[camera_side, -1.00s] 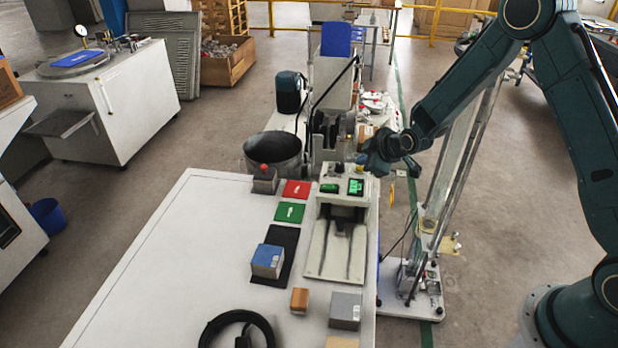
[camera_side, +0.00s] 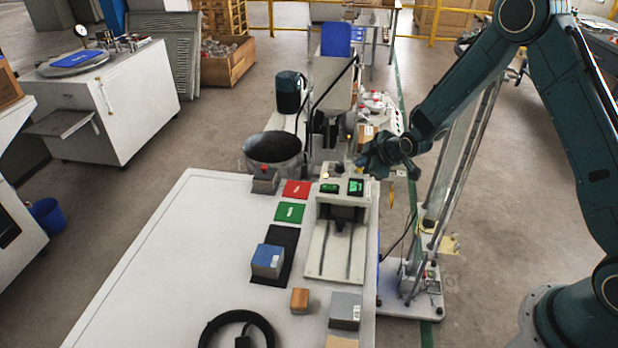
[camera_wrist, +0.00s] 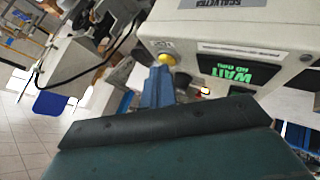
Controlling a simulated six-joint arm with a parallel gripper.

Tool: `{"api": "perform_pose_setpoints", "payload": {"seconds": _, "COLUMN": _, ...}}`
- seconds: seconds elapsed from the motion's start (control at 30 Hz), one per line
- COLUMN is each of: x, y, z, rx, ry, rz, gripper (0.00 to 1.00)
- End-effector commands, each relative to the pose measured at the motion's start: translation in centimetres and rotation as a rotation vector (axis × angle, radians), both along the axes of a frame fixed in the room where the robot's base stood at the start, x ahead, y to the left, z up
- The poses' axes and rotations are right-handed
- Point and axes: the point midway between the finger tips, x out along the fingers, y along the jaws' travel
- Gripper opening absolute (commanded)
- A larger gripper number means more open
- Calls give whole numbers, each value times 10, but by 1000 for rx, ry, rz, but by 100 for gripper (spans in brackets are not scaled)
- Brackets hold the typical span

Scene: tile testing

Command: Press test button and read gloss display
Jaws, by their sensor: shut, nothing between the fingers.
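The gloss tester (camera_side: 336,250) is a pale instrument on the white table, with two small green-lit displays on its top. The right display (camera_side: 356,187) also shows in the wrist view (camera_wrist: 238,72), tilted, with green text reading "WAIT" and a smaller line that I cannot read surely. A round yellow button (camera_wrist: 163,60) sits on the tester's face beside this display. My gripper (camera_side: 364,161) is at the tester's upper right edge. Its blue fingers (camera_wrist: 157,86) are shut and empty, with their tips at the yellow button; I cannot tell whether they touch it.
Red (camera_side: 297,189) and green (camera_side: 289,212) tiles lie left of the tester. A blue-topped block (camera_side: 267,261) sits on a black mat (camera_side: 284,241). An orange block (camera_side: 299,300), grey block (camera_side: 344,311) and black cable coil (camera_side: 238,317) lie in front. The table's left side is clear.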

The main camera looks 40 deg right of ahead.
Motion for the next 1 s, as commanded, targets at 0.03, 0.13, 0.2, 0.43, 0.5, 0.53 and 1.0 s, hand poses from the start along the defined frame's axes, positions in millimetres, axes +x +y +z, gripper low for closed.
{"api": "perform_pose_setpoints", "payload": {"seconds": 0.03, "x": 0, "y": 0, "z": -1, "rx": 0, "ry": 1, "rz": 0, "gripper": 0}}
{"api": "perform_pose_setpoints", "payload": {"seconds": 0.13, "x": 0, "y": 0, "z": -1, "rx": 0, "ry": 1, "rz": 0, "gripper": 0}}
{"api": "perform_pose_setpoints", "payload": {"seconds": 0.2, "x": 0, "y": 0, "z": -2, "rx": 0, "ry": 1, "rz": 0, "gripper": 0}}
{"api": "perform_pose_setpoints", "payload": {"seconds": 0.43, "x": 0, "y": 0, "z": -1, "rx": 0, "ry": 2, "rz": -1, "gripper": 0}}
{"api": "perform_pose_setpoints", "payload": {"seconds": 0.5, "x": -1, "y": 0, "z": 1, "rx": 0, "ry": 2, "rz": -1, "gripper": 0}}
{"api": "perform_pose_setpoints", "payload": {"seconds": 0.53, "x": -1, "y": 0, "z": 2, "rx": 0, "ry": 2, "rz": -1, "gripper": 0}}
{"api": "perform_pose_setpoints", "payload": {"seconds": 1.0, "x": -1, "y": 0, "z": 17, "rx": 0, "ry": 1, "rz": 0, "gripper": 0}}
